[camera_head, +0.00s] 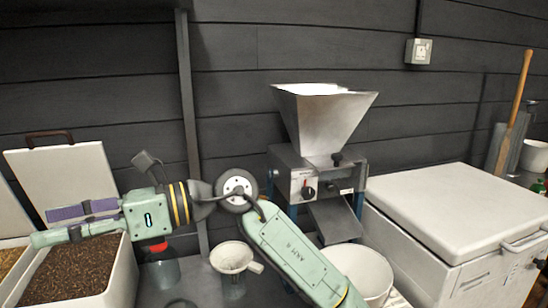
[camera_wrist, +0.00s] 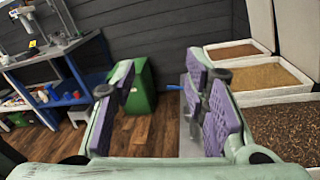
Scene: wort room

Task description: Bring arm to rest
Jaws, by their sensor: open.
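My gripper (camera_head: 43,227) is at the left in the head view, its two fingers spread apart and pointing left. It is above the front bin of dark grain (camera_head: 82,272), and nothing shows between the fingers. In the wrist view my gripper (camera_wrist: 160,76) is also open and empty, with purple pads on the fingers. My arm is stretched to the left across the front of the bench, passing before the grain mill (camera_head: 318,150).
A funnel on a jar (camera_head: 232,258), a red-capped bottle (camera_head: 162,270) and a white bucket (camera_head: 362,272) stand close to my arm. A white chest (camera_head: 462,212) is at the right. The wrist view shows a green bin (camera_wrist: 140,88) and a blue shelf unit (camera_wrist: 52,92).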

